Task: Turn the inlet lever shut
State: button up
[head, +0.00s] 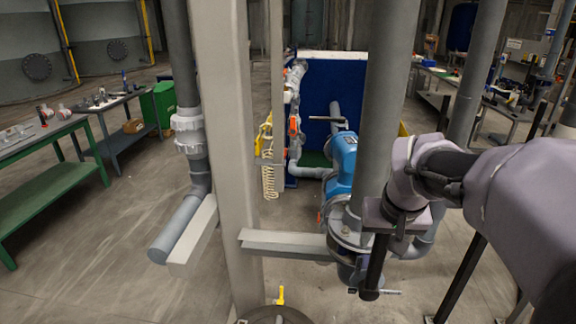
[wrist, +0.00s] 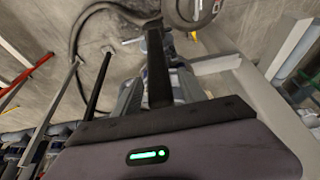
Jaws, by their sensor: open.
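My gripper (head: 381,262) hangs at the right of the head view, in front of the grey vertical pipes, with dark fingers pointing down. It is open, with nothing seen between the fingers. A black finger (wrist: 156,68) stands up in the middle of the wrist view. Several handles show, and I cannot tell which is the inlet lever. A small yellow lever (head: 281,295) stands at the bottom. A thin bar (head: 385,292) shows by my fingertip; contact is unclear.
A pale column (head: 232,150) and its horizontal beam (head: 290,243) stand left of my gripper. A grey pipe (head: 390,110) rises close behind it. Workbenches (head: 55,140) stand at the left. The floor at the lower left is clear.

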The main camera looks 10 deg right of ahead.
jog(key=shift+w+f, duration=0.25)
jog(key=shift+f, duration=0.25)
grip_shut()
dwell(1.1)
